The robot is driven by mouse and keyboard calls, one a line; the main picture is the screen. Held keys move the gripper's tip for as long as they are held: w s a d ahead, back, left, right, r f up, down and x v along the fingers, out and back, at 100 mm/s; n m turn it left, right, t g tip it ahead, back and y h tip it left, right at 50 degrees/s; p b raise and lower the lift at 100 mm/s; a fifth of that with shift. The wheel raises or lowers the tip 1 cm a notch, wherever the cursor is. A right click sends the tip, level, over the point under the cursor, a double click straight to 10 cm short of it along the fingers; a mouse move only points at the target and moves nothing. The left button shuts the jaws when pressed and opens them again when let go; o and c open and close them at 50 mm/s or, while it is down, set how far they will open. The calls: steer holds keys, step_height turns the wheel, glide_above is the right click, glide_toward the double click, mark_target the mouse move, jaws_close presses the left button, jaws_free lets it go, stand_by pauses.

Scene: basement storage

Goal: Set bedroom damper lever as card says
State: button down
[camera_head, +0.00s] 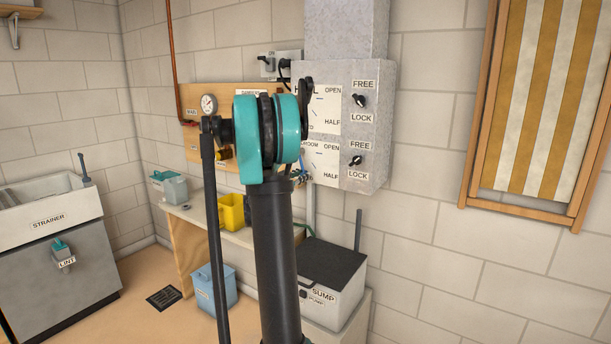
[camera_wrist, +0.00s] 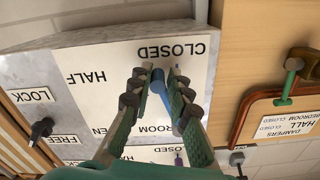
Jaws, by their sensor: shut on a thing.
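In the wrist view, which is upside down, my gripper (camera_wrist: 158,78) is shut on a blue lever (camera_wrist: 160,90) at the white damper plate (camera_wrist: 112,58). This plate reads CLOSED, HALF, OPEN and a partly hidden word ending in ROOM. The lever's end lies near CLOSED; its exact setting is unclear. The plate's black knob (camera_wrist: 41,130) sits between LOCK and FREE; its setting is unclear.
The hall damper plate (camera_head: 326,110) and its FREE/LOCK knob (camera_head: 359,100) are just above on the grey metal box (camera_head: 377,130). A wooden board with a gauge (camera_head: 209,103) is to the left. A sump box (camera_head: 330,280) stands below.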

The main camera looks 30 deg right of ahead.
steer(key=shift+w+a+f+m, duration=0.1)
steer(key=shift+w+a+m, duration=0.15)
steer(key=shift+w+m, duration=0.3)
steer(key=shift+w+a+f+m, duration=0.1)
steer(key=shift+w+a+m, duration=0.1)
steer(key=shift+w+m, duration=0.35)
steer(key=shift+w+r, duration=0.1)
steer(key=shift+w, duration=0.05)
steer(key=c, duration=1.5)
jaws_free()
steer(key=shift+o, duration=0.2)
steer(key=shift+a, duration=0.1)
steer(key=v, duration=1.2)
